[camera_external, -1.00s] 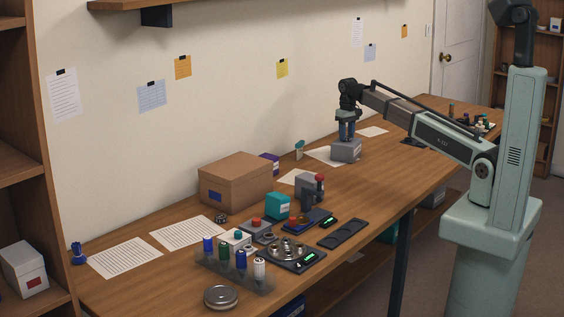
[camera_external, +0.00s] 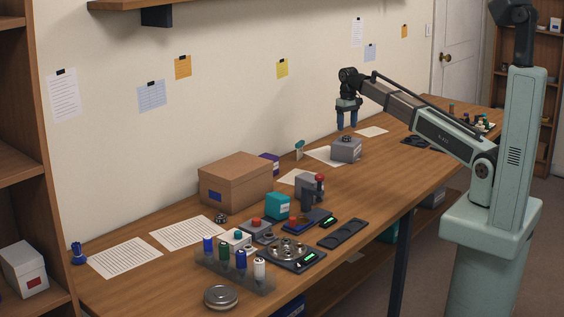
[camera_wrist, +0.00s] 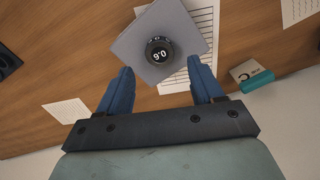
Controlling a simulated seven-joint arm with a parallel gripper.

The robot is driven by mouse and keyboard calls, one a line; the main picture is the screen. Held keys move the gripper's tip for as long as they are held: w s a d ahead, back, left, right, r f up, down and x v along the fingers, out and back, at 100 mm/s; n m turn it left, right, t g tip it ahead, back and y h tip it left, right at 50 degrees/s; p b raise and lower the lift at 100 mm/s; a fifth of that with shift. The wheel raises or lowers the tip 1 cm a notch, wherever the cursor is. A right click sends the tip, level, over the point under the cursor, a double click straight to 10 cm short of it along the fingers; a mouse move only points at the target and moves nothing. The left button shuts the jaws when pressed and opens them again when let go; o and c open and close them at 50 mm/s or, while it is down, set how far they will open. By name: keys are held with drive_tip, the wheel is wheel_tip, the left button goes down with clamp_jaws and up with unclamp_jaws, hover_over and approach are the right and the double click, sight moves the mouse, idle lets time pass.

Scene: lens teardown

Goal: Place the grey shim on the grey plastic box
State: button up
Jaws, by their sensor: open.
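The grey plastic box (camera_external: 346,151) stands on the far part of the bench and also shows in the wrist view (camera_wrist: 186,28). A small dark grey round piece, which looks like the grey shim (camera_external: 346,138), rests on its top. In the wrist view the shim (camera_wrist: 158,50) lies flat near the box's edge nearest my fingers, with a pale number on its dark face. My gripper (camera_external: 347,122) is above the box, open and empty. In the wrist view its blue fingers (camera_wrist: 160,66) are spread wide, apart from the shim.
Paper sheets (camera_external: 323,155) lie near the box. A cardboard box (camera_external: 236,183), a teal box (camera_external: 277,206), a rack of coloured cylinders (camera_external: 235,272) and a round metal tin (camera_external: 221,297) stand nearer the left. Another small dark ring (camera_external: 221,218) lies by the cardboard box.

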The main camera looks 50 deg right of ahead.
sight(347, 136)
wheel_tip(347, 136, up, 8)
drive_tip(key=shift+f, duration=0.2)
